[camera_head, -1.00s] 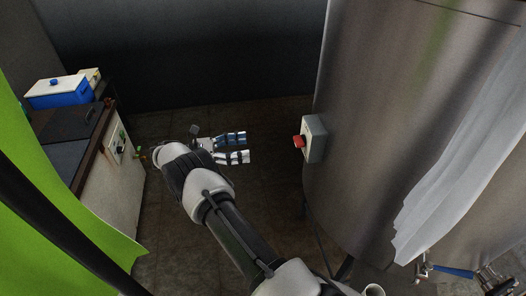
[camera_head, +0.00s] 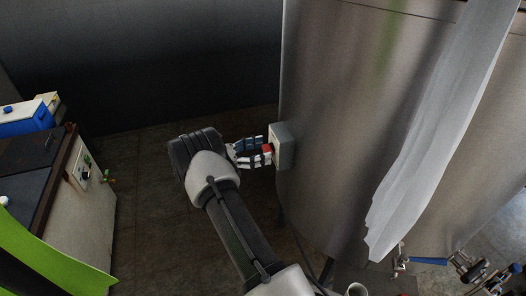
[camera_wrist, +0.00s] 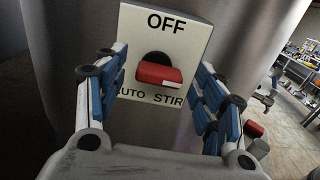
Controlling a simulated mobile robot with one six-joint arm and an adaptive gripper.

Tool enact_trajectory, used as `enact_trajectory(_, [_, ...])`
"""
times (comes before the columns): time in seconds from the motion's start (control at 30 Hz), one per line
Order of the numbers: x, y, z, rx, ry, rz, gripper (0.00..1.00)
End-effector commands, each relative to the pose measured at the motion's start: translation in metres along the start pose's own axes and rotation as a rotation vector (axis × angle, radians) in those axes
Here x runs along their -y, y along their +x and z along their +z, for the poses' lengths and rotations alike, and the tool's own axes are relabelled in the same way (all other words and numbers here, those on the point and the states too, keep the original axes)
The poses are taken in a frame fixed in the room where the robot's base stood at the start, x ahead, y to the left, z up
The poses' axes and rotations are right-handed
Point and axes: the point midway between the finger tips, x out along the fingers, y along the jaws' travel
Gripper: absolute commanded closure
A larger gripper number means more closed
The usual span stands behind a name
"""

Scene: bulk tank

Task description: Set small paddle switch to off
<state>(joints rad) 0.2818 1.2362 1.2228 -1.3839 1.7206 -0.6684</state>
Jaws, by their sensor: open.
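The small paddle switch is a red paddle (camera_wrist: 158,75) on a pale plate (camera_wrist: 172,28) marked OFF above and AUTO STIR below. In the wrist view the paddle sits low, over the AUTO STIR lettering. The switch's grey box (camera_head: 284,146) is fixed to the side of the steel tank, and the red paddle shows in the head view (camera_head: 267,149). My gripper (camera_wrist: 158,85) is open, with one blue-padded finger on each side of the paddle. I see gaps between the fingers and the paddle in the wrist view. In the head view my gripper (camera_head: 262,152) is right at the switch.
The large steel tank (camera_head: 340,110) fills the right, with a translucent sheet (camera_head: 430,130) hanging over it. Valves with blue handles (camera_head: 419,260) are at its lower right. A cabinet (camera_head: 85,200) with a blue box (camera_head: 25,119) stands left. Floor between is clear.

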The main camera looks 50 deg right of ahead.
Motion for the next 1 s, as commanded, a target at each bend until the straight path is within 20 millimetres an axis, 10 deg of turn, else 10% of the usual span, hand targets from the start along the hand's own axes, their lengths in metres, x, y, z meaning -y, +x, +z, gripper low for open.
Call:
enact_trajectory(0.43, [0.0004,0.0124,-0.0001,0.000,0.000,0.000,0.37])
enact_trajectory(1.0, [0.0004,0.0122,-0.0001,0.000,0.000,-0.001,0.74])
